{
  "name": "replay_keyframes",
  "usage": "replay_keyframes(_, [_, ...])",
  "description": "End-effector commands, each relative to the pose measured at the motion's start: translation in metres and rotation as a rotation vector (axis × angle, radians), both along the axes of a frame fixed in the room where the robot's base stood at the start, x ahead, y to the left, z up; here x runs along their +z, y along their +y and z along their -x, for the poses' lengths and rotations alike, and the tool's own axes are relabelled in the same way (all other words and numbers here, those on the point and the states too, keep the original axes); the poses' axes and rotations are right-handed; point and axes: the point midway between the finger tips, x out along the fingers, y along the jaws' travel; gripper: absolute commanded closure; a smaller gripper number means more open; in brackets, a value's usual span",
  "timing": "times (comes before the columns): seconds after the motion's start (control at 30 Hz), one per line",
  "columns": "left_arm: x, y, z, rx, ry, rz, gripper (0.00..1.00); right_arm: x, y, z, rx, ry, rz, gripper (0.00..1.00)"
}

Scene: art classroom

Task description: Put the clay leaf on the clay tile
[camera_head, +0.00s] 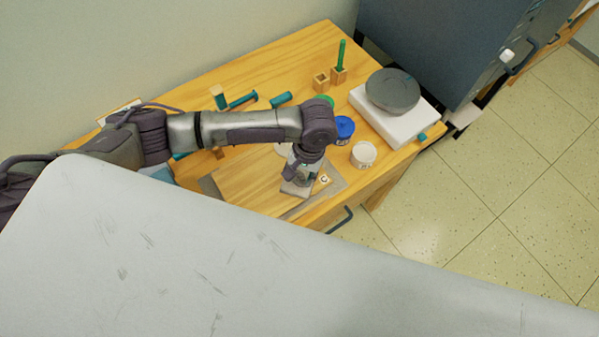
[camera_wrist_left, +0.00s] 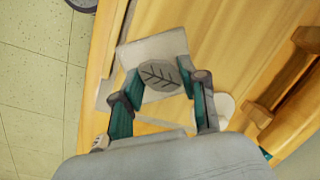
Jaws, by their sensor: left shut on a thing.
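The clay leaf (camera_wrist_left: 158,76) is a small dark grey leaf with carved veins. In the left wrist view it sits between the fingertips of my left gripper (camera_wrist_left: 158,78), which is shut on it. The clay tile (camera_wrist_left: 150,48) is a pale grey slab right behind the leaf in that view; I cannot tell whether the two touch. In the head view my left gripper (camera_head: 300,176) points down over the tile (camera_head: 294,190), and it hides the leaf. My right gripper is not in view.
A wooden board (camera_head: 238,182) lies under the work area on the table. A blue-lidded jar (camera_head: 344,126) and a white-lidded jar (camera_head: 363,154) stand close to the right. A dark turntable (camera_head: 392,89) rests on a white slab (camera_head: 405,124). Small wooden blocks and green tools stand at the back.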

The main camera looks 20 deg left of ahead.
Motion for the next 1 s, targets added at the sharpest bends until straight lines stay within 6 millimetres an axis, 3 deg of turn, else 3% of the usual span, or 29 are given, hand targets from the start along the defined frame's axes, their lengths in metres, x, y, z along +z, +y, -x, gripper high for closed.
replay_keyframes(0.03, [-0.001,0.0,0.0,0.0,0.001,0.0,0.56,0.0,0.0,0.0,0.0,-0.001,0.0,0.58])
replay_keyframes(0.2, [-0.001,0.0,0.0,0.0,0.0,0.0,0.32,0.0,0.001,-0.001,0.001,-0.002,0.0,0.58])
replay_keyframes(0.57, [0.004,-0.001,-0.001,0.0,-0.001,0.001,0.32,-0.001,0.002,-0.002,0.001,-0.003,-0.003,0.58])
replay_keyframes(0.67, [0.016,-0.003,-0.003,-0.001,-0.003,0.003,0.32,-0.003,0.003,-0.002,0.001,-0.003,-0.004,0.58])
replay_keyframes(1.0, [0.086,-0.013,-0.009,-0.001,-0.003,0.003,0.32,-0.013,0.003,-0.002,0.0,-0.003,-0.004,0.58])
